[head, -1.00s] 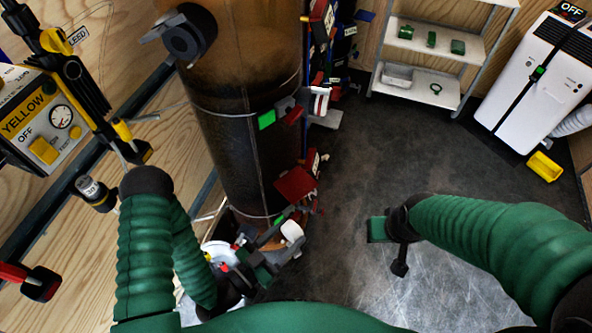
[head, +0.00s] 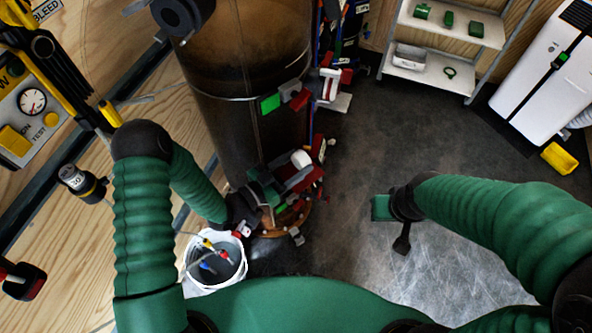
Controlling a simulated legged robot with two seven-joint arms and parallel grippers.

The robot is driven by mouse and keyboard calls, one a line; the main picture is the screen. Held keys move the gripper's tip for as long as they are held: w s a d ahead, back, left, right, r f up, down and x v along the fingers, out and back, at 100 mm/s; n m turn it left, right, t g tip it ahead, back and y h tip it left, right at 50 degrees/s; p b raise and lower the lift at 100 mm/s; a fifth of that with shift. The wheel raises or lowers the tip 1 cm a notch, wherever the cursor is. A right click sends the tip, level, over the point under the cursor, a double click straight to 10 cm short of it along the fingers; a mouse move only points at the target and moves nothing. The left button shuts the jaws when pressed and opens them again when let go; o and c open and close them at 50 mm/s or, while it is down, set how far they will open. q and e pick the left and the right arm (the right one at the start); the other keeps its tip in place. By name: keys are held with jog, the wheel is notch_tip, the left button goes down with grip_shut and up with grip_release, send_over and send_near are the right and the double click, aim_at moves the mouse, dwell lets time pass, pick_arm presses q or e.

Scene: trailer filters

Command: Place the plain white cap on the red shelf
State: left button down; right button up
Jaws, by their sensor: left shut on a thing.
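The white cap (head: 301,158) is at the tips of my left gripper (head: 288,174), which is shut on it. The cap is partly hidden by the fingers, and I cannot tell whether its surface is plain. The red shelf (head: 311,180) shows partly on the right side of the big brown cylinder, behind and just below the gripper. The cap overlaps the shelf area in the picture; I cannot tell whether they touch. My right gripper (head: 381,207) is over the floor at the right, away from the cylinder; its fingers are not clear.
The brown cylinder (head: 240,135) stands close to my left gripper, with other small red, green and grey fittings on it. A white bucket (head: 190,268) with coloured items stands below. A grey rack (head: 470,33) and a white unit (head: 535,80) stand behind. The dark floor between is clear.

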aim_at(296, 170)
pick_arm(q)
notch_tip(296, 170, down, 4)
jog(key=shift+w+r+b, duration=0.1)
jog(key=shift+r+b, duration=0.05)
jog(key=shift+b, duration=0.8)
jog(key=c, duration=0.6)
grip_release()
